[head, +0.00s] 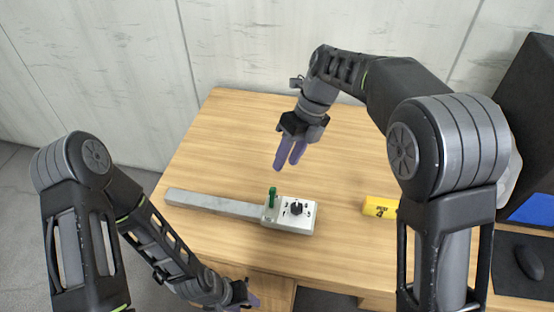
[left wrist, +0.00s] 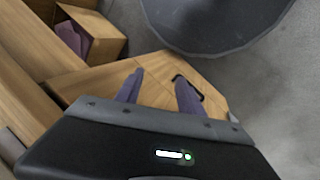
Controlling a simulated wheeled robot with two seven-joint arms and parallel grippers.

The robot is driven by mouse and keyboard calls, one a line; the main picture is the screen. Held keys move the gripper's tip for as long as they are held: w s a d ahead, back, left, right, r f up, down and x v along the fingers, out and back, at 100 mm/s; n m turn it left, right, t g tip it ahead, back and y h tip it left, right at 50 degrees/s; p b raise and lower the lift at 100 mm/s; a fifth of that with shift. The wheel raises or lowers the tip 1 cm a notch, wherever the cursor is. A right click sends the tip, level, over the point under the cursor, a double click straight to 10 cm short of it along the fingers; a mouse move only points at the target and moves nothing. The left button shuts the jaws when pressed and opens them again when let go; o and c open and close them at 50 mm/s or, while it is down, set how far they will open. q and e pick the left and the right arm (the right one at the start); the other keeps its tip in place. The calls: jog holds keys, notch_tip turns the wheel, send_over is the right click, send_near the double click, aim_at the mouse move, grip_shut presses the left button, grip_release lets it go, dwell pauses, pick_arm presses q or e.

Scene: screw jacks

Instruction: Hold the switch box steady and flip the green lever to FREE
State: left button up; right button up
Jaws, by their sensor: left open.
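The switch box (head: 306,223) is a light grey box on the wooden table, with a black knob (head: 296,208) on top. A long grey bar (head: 212,203) extends from its left side. The green lever (head: 272,197) stands upright at the box's left end; its markings are too small to read. My right gripper (head: 290,164) is open and empty, above the table behind the box, apart from it. My left gripper (head: 253,302) is low at the table's front edge, in front of the box. In the left wrist view its jaws (left wrist: 157,88) are open and empty.
A yellow block (head: 380,207) with dark print lies right of the box. A dark monitor (head: 530,130) and a black mouse (head: 530,262) are at the far right. The table (head: 235,125) is clear behind the bar. A dark handle (left wrist: 187,86) shows on the wood below.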

pick_arm(q)
jog(key=shift+o, duration=1.4)
jog(key=shift+w+a+r+n+g, duration=0.25)
jog(key=shift+r+n+g, duration=0.05)
jog(key=shift+n, duration=0.1)
jog(key=shift+o, duration=0.5)
jog(key=r+n, duration=0.1)
jog(key=w+a+r+n+g, duration=0.1)
jog(key=a+r+n+y, duration=0.1)
jog(key=shift+w+a+r+g, duration=0.15)
jog(key=shift+w+r+g, duration=0.15)
jog(key=w+a+r+n+g+y, duration=0.1)
jog(key=w+a+r+n, duration=0.1)
jog(key=w+r+n, duration=0.3)
jog(key=w+a+r+n+g+y, duration=0.1)
jog(key=a+r+n, duration=0.1)
jog(key=r, duration=0.5)
jog(key=w+d+r+t, duration=0.1)
jog(key=w+r, duration=0.1)
jog(key=w, duration=0.3)
jog(key=w+d+r+n+t, duration=0.1)
jog(key=w+d, duration=0.1)
jog(key=w, duration=0.3)
jog(key=w+d+r+n+t+y, duration=0.1)
jog(key=w+d+r, duration=0.1)
jog(key=w, duration=0.3)
jog(key=shift+w+r+t, duration=0.25)
jog(key=shift+r+t, duration=0.05)
